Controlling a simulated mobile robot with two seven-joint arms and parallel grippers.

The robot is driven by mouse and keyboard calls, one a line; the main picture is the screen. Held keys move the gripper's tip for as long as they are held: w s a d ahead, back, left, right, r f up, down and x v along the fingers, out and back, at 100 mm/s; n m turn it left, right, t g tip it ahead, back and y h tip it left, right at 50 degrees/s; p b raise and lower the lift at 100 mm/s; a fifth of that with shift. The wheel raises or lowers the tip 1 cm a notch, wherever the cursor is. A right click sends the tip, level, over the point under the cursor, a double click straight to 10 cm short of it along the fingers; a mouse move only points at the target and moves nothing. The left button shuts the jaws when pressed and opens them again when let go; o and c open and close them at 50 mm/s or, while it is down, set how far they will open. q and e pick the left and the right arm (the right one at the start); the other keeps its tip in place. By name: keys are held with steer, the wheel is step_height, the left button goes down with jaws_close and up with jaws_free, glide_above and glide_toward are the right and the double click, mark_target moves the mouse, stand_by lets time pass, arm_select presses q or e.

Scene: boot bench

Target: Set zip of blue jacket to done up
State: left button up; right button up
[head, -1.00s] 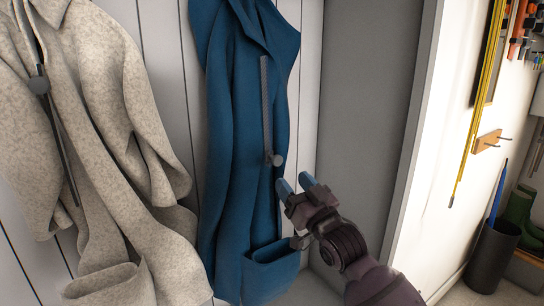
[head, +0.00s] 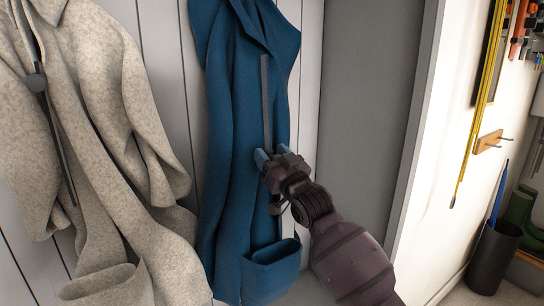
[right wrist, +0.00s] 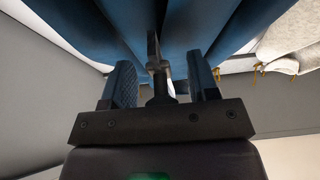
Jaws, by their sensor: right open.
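The blue jacket (head: 232,140) hangs against the white panelled wall in the head view. Its grey zip strip (head: 266,95) runs down the front from near the collar. My right gripper (head: 273,156) is at the lower end of this strip and hides the zip pull in the head view. In the right wrist view, the dark zip slider with its pull (right wrist: 158,68) stands between the two blue fingers of my open right gripper (right wrist: 162,82), with a gap on each side. The blue cloth (right wrist: 90,25) is just beyond the fingertips. My left gripper is not in view.
A beige speckled coat (head: 100,150) with its own zip hangs to the left. A grey side panel (head: 365,100) stands right of the jacket. A dark bin (head: 494,258), green boots (head: 520,210) and a wooden peg rail (head: 489,141) are farther right.

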mark_target(262, 59)
jaws_close()
step_height(262, 59, up, 10)
steer(key=p, duration=0.6)
steer(key=shift+w+a+r, duration=0.1)
steer(key=r+p, duration=0.2)
steer(key=r, duration=0.1)
steer(key=r+p, duration=0.1)
steer(key=r, duration=0.1)
steer(key=r+p, duration=0.2)
steer(key=r, duration=0.1)
steer(key=shift+w+a+r+p, duration=0.15)
steer(key=shift+w+r+p, duration=0.2)
steer(key=shift+w, duration=0.05)
steer(key=shift+r+p, duration=0.35)
steer(key=shift+r, duration=0.25)
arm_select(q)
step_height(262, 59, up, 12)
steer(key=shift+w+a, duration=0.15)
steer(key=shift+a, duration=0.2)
arm_select(e)
steer(key=shift+r, duration=0.25)
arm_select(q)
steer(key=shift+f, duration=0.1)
arm_select(e)
steer(key=shift+c, duration=0.5)
jaws_free()
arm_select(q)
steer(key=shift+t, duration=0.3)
arm_select(e)
steer(key=shift+o, duration=0.5)
